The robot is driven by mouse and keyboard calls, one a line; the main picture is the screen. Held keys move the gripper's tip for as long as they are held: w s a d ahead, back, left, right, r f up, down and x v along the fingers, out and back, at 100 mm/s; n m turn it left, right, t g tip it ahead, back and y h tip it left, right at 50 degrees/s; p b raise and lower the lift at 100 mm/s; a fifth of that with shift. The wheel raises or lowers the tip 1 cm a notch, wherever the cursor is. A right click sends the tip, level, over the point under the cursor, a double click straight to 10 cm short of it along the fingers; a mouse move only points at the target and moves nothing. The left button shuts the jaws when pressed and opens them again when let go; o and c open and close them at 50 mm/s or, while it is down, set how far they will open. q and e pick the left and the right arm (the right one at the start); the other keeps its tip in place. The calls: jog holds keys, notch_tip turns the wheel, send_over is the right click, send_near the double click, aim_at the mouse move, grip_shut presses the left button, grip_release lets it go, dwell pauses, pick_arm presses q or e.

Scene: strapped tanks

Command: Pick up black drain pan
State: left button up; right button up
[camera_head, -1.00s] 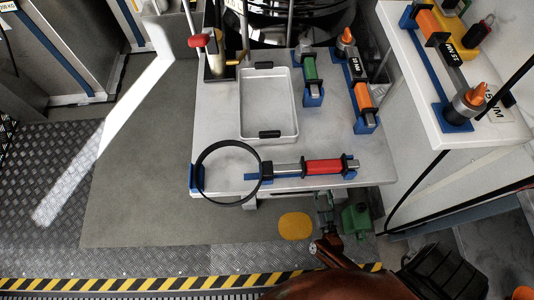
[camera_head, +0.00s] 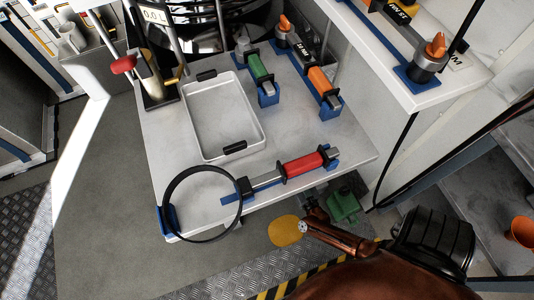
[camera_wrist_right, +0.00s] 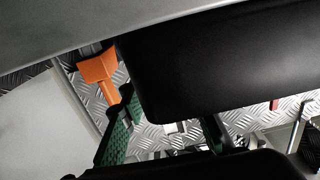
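The drain pan (camera_head: 257,122) is a shallow rectangular tray on the white table in the head view. It looks light grey rather than black, with black grips at its far and near ends. It is empty, and no gripper touches it. In the right wrist view my right gripper (camera_wrist_right: 165,128) shows two green-padded fingers apart, with nothing seen between them; a large black shape hides part of that view. My copper-coloured arm is low in the head view, short of the table's front edge. I do not see my left gripper.
A black ring strap (camera_head: 165,205) stands at the front left of the table (camera_head: 160,145). A red-handled tool (camera_head: 303,164) lies in front of the pan; green (camera_head: 257,67) and orange (camera_head: 319,80) tools lie right of it. An orange funnel-like thing (camera_wrist_right: 97,68) shows in the wrist view.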

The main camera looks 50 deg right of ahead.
grip_shut()
dwell(0.8)
